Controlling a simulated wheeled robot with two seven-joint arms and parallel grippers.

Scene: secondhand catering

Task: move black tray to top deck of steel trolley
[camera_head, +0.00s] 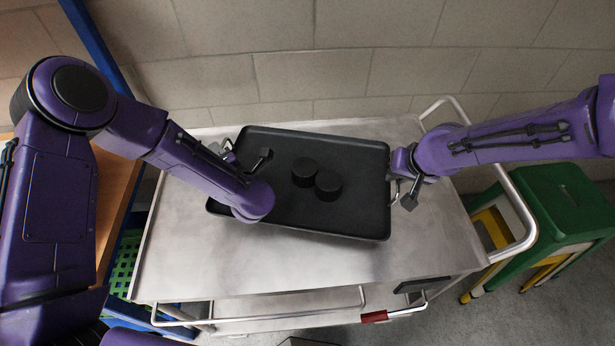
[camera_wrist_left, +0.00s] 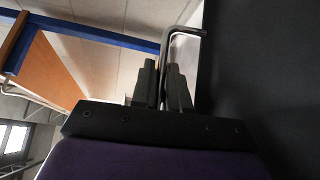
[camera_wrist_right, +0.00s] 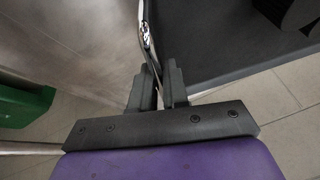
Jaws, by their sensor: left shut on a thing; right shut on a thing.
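The black tray (camera_head: 290,221) is over the top deck of the steel trolley (camera_head: 170,265), turned slightly, with two round black things (camera_head: 304,172) on it. I cannot tell whether it touches the deck. My left gripper (camera_head: 222,148) is shut on the metal handle at the tray's left end; the handle shows in the left wrist view (camera_wrist_left: 180,32). My right gripper (camera_head: 404,186) is shut on the handle at the right end, also seen in the right wrist view (camera_wrist_right: 148,45). My left forearm hides part of the tray's left side.
A block wall (camera_head: 320,75) stands behind the trolley. Green stools (camera_head: 560,205) stand to the right, beside the trolley's push rail (camera_head: 517,195). A blue-framed shelf (camera_head: 95,40) with a wooden board is at the left. The deck's front strip is bare.

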